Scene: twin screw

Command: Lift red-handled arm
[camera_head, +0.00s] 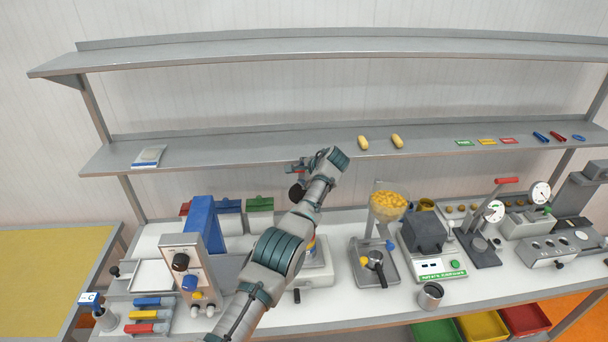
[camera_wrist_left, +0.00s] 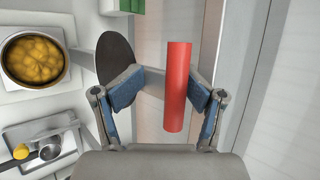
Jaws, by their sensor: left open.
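A red cylindrical handle (camera_wrist_left: 177,87) on a grey bar stands between the fingers of my left gripper (camera_wrist_left: 162,92) in the left wrist view. The fingers are open on both sides of it; the right finger is close to the handle, and contact cannot be told. A dark round disc (camera_wrist_left: 115,59) is behind the left finger. In the head view my left gripper (camera_head: 298,171) is above the middle of the bench, and my forearm hides most of the device under it. My right gripper is not in view.
A hopper of yellow pieces (camera_head: 388,200) stands to the right of my arm. A press with another red handle (camera_head: 507,180) is farther right. A blue-and-grey machine (camera_head: 202,225) stands to the left. The lower shelf (camera_head: 250,150) runs close behind my gripper.

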